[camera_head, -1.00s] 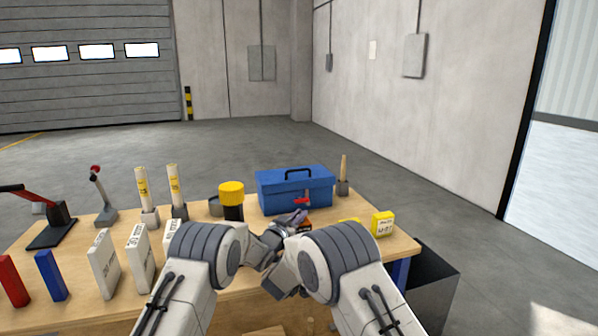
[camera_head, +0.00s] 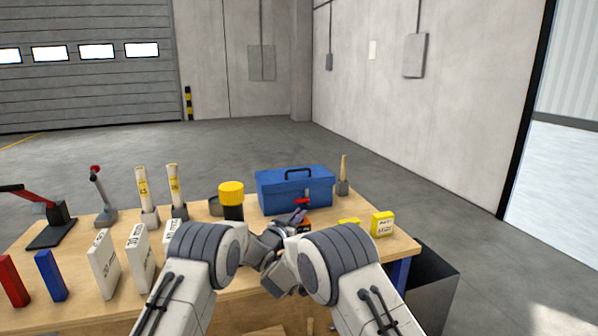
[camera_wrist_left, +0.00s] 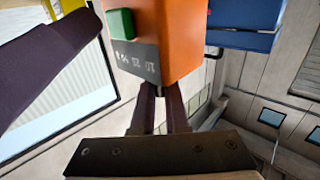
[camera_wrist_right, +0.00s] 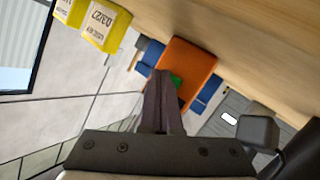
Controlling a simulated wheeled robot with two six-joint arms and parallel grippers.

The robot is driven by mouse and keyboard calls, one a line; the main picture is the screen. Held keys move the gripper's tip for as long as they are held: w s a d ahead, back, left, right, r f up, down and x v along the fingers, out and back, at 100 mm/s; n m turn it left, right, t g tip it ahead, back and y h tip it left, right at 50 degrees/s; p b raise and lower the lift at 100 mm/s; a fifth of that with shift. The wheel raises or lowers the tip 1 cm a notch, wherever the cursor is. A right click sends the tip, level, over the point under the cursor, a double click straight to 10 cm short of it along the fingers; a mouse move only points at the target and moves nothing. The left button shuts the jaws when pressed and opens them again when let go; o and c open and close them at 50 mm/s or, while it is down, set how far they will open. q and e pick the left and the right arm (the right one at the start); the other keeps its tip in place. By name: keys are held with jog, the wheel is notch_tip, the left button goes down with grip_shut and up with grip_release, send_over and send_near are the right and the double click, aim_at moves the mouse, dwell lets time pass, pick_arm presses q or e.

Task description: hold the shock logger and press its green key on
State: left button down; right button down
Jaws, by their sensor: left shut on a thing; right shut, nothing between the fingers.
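The shock logger is an orange box (camera_wrist_left: 172,40) with a dark labelled face and a raised green key (camera_wrist_left: 121,24). My left gripper (camera_wrist_left: 162,88) is shut on the logger and holds it up off the table. My right gripper (camera_wrist_right: 164,78) is shut and empty. Its dark fingers point at the logger (camera_wrist_right: 190,62), with the tips close beside the green key (camera_wrist_right: 177,79). I cannot tell whether they touch it. In the head view the grippers meet in front of the blue toolbox, and my arms hide most of the logger.
A blue toolbox (camera_head: 290,195) stands behind the grippers. A yellow-lidded black can (camera_head: 231,200) is left of it, and a yellow labelled box (camera_head: 382,224) is to the right. White boxes (camera_head: 103,263) and several tools fill the left of the wooden table (camera_head: 215,286).

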jog(key=shift+w+a+r, duration=0.25)
jog(key=shift+w+a, duration=0.2)
jog(key=shift+w, duration=0.1)
dwell(0.4)
jog(key=shift+w+d+f, duration=0.1)
jog(key=shift+w+d, duration=0.05)
jog(key=shift+w, duration=0.15)
dwell(0.3)
jog(key=shift+d+f, duration=0.1)
jog(key=shift+s+d, duration=0.15)
jog(key=shift+s, duration=0.15)
jog(key=shift+s+d+r, duration=0.15)
jog(key=shift+s+r, duration=0.1)
jog(key=shift+s, duration=0.4)
jog(key=shift+s, duration=0.3)
jog(key=shift+s+d+f, duration=0.1)
jog(key=shift+s+d, duration=0.2)
jog(key=shift+s, duration=0.55)
jog(key=shift+s+d+r, duration=0.1)
jog(key=shift+s+d, duration=0.25)
jog(key=shift+s, duration=0.5)
jog(key=shift+s+d+f, duration=0.1)
jog(key=shift+s+d, duration=0.2)
jog(key=shift+s, duration=0.55)
